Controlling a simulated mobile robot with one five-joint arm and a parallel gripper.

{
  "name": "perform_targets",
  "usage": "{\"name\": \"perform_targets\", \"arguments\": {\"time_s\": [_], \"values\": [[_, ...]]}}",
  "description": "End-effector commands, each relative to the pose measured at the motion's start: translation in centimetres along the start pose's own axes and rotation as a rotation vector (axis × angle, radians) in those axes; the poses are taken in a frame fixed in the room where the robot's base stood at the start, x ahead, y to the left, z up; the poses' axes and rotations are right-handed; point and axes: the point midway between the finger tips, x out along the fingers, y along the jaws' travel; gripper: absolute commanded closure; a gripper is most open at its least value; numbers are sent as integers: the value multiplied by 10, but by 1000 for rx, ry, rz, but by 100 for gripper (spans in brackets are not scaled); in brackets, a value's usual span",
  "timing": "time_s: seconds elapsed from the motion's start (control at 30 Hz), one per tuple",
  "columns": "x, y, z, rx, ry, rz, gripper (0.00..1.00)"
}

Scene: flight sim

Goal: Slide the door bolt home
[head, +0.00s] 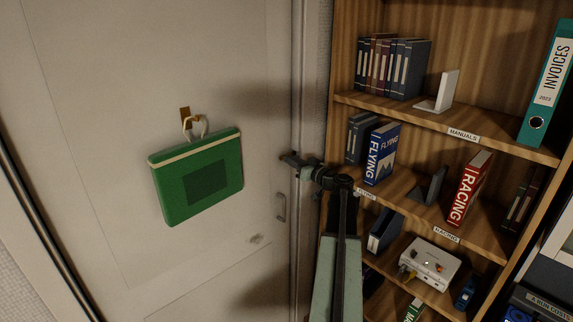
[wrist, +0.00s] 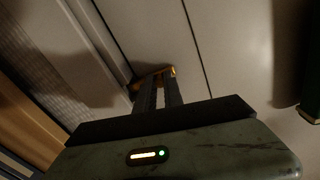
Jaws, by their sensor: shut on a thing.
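The door bolt (wrist: 139,83) shows in the wrist view as a small brass-coloured piece at my fingertips, near the door's edge. My gripper (wrist: 163,80) is shut on it, with its two dark fingers close together. In the head view my gripper (head: 287,158) reaches the right edge of the pale door (head: 90,60), above the door handle (head: 281,207). The bolt is hidden or too small to make out there. How far the bolt is slid cannot be told.
A green bag (head: 222,160) hangs from a brass hook (head: 185,113) on the door, left of my gripper. A wooden bookshelf (head: 410,112) with books, binders and a white box (head: 430,264) stands close on the right, beside my arm.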

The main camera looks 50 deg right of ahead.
Motion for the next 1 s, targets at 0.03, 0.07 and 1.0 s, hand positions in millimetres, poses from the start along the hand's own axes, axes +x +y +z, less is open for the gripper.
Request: {"name": "perform_targets", "arguments": {"time_s": [0.03,0.07,1.0], "values": [[0,5,-1,0,1,4,100],[0,5,-1,0,1,5,100],[-53,2,-1,0,2,8,66]]}}
